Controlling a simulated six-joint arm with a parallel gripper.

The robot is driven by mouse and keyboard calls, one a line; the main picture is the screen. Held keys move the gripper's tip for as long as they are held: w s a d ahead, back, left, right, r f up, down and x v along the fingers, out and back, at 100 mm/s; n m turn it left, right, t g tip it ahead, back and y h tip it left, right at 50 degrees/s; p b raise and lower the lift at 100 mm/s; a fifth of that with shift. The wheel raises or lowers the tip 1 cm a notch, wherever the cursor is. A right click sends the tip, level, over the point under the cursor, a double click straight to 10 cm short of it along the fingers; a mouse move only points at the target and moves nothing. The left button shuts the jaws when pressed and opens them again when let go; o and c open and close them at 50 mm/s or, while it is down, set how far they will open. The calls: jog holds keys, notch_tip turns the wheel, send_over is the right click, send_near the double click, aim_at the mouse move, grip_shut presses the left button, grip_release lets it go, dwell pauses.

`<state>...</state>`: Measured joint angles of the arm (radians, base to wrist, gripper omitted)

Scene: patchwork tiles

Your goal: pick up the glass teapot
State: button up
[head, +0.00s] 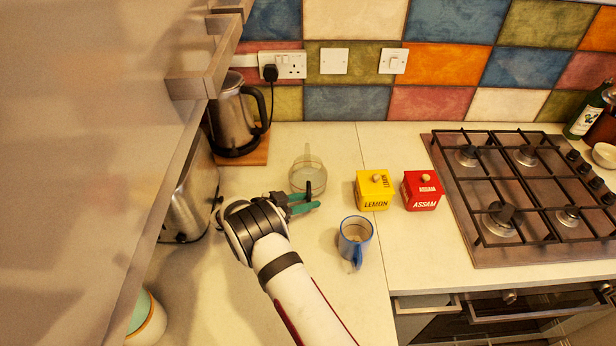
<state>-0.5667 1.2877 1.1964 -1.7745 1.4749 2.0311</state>
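The glass teapot (302,175) stands on the worktop left of the yellow tin, clear and round with a pale spout or upright part at the back. Its dark handle (309,187) points toward the front. My gripper (309,201) has green fingers and reaches in from the left at the handle, in front of the teapot's body. The two fingers show a small gap between them. Whether they touch or hold the handle is too small to tell, and the gripper partly hides the teapot's front.
A yellow LEMON tin (374,190) and a red ASSAM tin (421,191) stand to the right. A blue mug (355,240) is at the front right. The hob (500,250) is far right.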

jog(key=shift+w+d+f, duration=0.2)
jog(key=shift+d, duration=0.1)
grip_shut()
jog(key=shift+r, duration=0.1)
dwell(1.0)
